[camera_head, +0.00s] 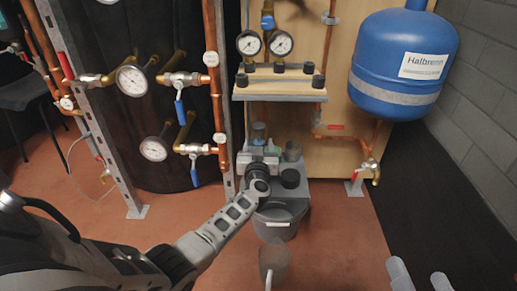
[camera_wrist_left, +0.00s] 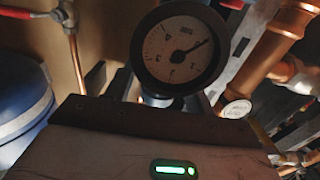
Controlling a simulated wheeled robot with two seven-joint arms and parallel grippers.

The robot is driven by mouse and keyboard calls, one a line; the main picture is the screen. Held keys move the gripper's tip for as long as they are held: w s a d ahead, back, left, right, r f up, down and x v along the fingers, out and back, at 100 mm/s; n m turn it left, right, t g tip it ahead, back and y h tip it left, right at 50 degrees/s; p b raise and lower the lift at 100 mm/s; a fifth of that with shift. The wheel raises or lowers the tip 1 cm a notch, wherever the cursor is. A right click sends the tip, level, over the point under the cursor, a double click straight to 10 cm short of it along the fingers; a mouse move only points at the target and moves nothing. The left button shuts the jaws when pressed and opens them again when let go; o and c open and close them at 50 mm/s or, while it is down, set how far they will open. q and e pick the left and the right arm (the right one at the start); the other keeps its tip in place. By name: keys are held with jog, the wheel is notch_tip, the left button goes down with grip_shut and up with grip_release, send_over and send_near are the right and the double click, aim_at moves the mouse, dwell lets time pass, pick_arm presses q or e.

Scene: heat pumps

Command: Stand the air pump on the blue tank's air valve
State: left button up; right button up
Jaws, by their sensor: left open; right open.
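The blue tank (camera_head: 404,62) hangs at the upper right of the head view, with a white label and a grey band. It also shows at the left edge of the wrist view (camera_wrist_left: 22,115). I cannot make out its air valve. I cannot pick out the air pump with certainty in either view. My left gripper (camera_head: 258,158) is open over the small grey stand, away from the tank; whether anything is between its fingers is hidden. My right gripper (camera_head: 420,278) shows only as pale fingertips at the lower right edge, open and apart from the tank.
The grey stand holds a bottle (camera_head: 259,131), a grey cup (camera_head: 293,150) and a black round part (camera_head: 290,178). A grey bucket (camera_head: 276,225) stands in front. Gauges (camera_head: 132,80) and copper pipes (camera_head: 211,60) crowd the left. A gauge (camera_wrist_left: 180,48) is close in the wrist view.

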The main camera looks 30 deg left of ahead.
aim_at(259, 140)
pick_arm(q)
jog(key=c, duration=1.1)
jog(key=shift+r+p, duration=2.15)
jog(key=shift+p, duration=0.25)
jog(key=shift+c, duration=0.2)
